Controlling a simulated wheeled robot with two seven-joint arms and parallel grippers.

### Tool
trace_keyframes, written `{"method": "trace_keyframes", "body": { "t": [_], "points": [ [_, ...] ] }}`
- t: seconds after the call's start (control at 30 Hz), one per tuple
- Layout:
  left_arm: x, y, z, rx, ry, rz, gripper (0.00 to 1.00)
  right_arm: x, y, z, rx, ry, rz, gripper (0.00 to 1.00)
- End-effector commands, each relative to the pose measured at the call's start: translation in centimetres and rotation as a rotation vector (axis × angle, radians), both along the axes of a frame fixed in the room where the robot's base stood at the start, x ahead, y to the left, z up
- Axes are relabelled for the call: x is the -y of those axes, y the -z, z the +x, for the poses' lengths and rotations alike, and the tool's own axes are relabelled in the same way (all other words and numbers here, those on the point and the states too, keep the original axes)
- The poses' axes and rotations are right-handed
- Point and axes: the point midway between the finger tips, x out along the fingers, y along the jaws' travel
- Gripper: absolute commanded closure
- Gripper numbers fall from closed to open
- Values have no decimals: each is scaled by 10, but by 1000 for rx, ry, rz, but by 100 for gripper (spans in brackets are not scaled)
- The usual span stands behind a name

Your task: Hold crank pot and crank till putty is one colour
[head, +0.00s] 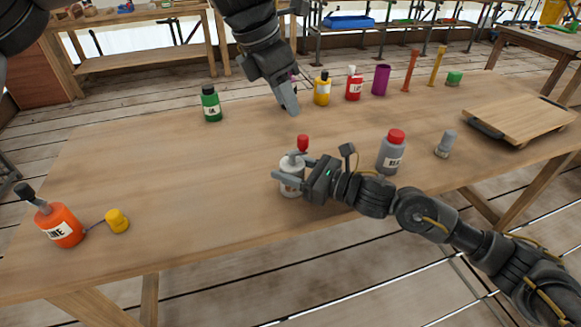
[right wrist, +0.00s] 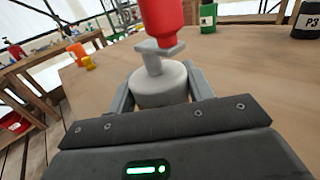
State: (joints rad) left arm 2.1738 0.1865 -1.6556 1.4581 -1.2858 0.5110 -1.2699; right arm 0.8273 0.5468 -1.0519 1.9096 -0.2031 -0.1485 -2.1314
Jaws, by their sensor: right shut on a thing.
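The crank pot (head: 291,188) is a small whitish-grey pot with a grey crank on top and a red knob (head: 303,142). It stands near the table's front edge in the head view. My right gripper (head: 283,178) is shut around its body, one finger on each side; the right wrist view shows the pot (right wrist: 160,87) between the fingers and the red knob (right wrist: 163,18) above. My left gripper (head: 289,104) is above the table, beyond the pot and apart from the knob, pointing down. Its finger gap is not clear. The putty inside the pot is hidden.
A grey red-capped bottle (head: 391,153) and a small grey piece (head: 445,145) stand right of the pot. A green bottle (head: 211,105), yellow bottle (head: 322,91) and red bottle (head: 354,85) stand at the back. An orange bottle (head: 59,225) is front left. The left-middle tabletop is clear.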

Motion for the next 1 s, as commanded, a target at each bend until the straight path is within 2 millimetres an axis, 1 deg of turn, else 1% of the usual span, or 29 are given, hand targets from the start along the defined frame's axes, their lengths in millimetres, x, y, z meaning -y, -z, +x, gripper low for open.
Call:
{"method": "trace_keyframes", "body": {
  "t": [0.27, 0.3, 0.43, 0.53, 0.57, 0.6, 0.67, 0.77, 1.0],
  "points": [
    [0, 0, 0, 0, 0, 0, 64, 0, 0, 0, 0, 0, 0, 74],
    [0, 0, 0, 0, 0, 0, 65, 0, 0, 0, 0, 0, 0, 74],
    [-1, -3, 0, 12, -3, 11, 82, 0, 0, 0, 0, 0, 0, 74],
    [-7, 1, 10, 26, -32, 38, 95, 0, 0, 0, 0, 0, 0, 74],
    [-7, 2, 13, 15, -77, 32, 99, 0, 0, 0, 0, 0, 0, 74],
    [-7, 3, 16, -4, -143, 20, 100, 0, 0, 0, 0, 0, 0, 74],
    [-7, 5, 20, -39, -261, -3, 100, 0, 0, 0, 0, 0, 0, 74],
    [-8, 7, 26, -110, -489, -48, 100, 0, 0, 0, 0, 0, 0, 74],
    [-7, 10, 37, -305, -1058, -168, 100, 0, 0, 0, 0, 0, 0, 74]
  ]
}}
